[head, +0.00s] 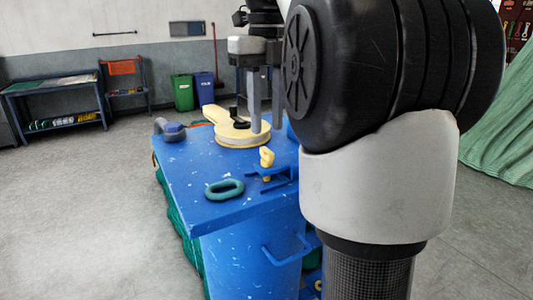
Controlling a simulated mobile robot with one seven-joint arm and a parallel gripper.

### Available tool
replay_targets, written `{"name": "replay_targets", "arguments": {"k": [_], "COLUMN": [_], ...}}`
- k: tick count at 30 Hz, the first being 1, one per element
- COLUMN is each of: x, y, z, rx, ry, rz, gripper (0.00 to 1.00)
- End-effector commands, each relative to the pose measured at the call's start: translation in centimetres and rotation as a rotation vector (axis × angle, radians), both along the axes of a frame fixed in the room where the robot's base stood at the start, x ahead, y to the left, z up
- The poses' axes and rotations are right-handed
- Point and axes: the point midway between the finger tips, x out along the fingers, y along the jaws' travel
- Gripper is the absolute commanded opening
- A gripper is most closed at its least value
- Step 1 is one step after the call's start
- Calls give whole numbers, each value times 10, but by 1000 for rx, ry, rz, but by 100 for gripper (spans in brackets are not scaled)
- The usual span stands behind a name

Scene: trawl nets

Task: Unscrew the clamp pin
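A yellow pin with a rounded head (266,157), which looks like the clamp pin, stands upright in a blue bracket (270,171) at the right edge of the blue table. Its lower end shows below the bracket's upper plate; the thread cannot be made out. My gripper (265,131) points down beyond the pin, over a flat yellow piece (242,139). Its two grey fingers are apart, with nothing seen between them. The fingertips are close to the yellow piece; I cannot tell if they touch it. My arm hides the table's right side.
On the blue table (185,205) lie a teal ring (225,189), a grey-blue shackle-like piece (169,129) and a black part (238,116). Green netting (180,227) hangs beside the table. Open floor lies to the left; a bench (55,100) and bins stand behind.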

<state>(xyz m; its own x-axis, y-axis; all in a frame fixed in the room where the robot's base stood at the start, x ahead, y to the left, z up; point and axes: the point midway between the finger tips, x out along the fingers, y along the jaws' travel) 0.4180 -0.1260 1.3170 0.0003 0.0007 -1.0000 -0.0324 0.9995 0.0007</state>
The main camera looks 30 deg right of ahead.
Motion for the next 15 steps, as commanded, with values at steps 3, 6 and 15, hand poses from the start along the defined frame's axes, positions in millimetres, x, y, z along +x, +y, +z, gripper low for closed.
{"name": "replay_targets", "arguments": {"k": [3,6,15], "x": [-1,0,0], "y": [0,0,0], "z": [-27,-41,-58], "rx": [1,0,0], "ry": [2,1,-1], "rz": [-1,-1,0], "gripper": [27,27,27]}}
